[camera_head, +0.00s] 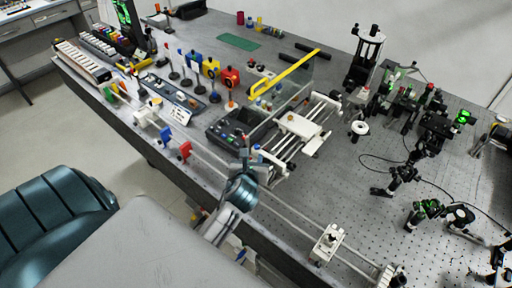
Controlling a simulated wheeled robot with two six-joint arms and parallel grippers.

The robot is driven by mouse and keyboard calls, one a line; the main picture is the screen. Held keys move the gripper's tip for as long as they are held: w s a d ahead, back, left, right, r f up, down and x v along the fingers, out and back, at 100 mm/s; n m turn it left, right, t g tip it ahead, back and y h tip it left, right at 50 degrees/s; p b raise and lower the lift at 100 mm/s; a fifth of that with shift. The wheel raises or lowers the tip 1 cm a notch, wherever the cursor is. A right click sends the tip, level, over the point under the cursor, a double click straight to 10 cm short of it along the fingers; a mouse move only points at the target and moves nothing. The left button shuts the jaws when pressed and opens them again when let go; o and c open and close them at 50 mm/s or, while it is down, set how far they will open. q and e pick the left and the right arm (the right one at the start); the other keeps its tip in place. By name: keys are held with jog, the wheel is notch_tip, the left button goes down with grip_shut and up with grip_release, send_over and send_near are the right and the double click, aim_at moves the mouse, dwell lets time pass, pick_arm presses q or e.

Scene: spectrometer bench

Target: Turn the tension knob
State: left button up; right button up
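My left gripper (245,152) reaches over the front edge of the bench, with its teal wrist below it. Its fingers are small and dark here, so I cannot tell whether they are open or shut. It is close to the dark control box (228,130) with knobs and the white stage with rods (300,125). A white block (331,240) sits on the long rail to the right. I cannot tell which part is the tension knob; it may be small or hidden. My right gripper is not in view.
The perforated bench (350,190) carries a yellow-topped clear panel (290,73) behind the control box. Red and blue plates (175,143) stand along the front rail at left. Black optics mounts (405,175) and cables fill the right. A green mat (239,42) lies at the back.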

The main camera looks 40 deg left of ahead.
aim_at(257, 146)
pick_arm(q)
jog(key=p+x, duration=0.1)
jog(key=x, duration=0.6)
jog(key=shift+w+a+f, duration=0.15)
jog(key=shift+w+f, duration=0.05)
jog(key=shift+c, duration=0.4)
grip_shut()
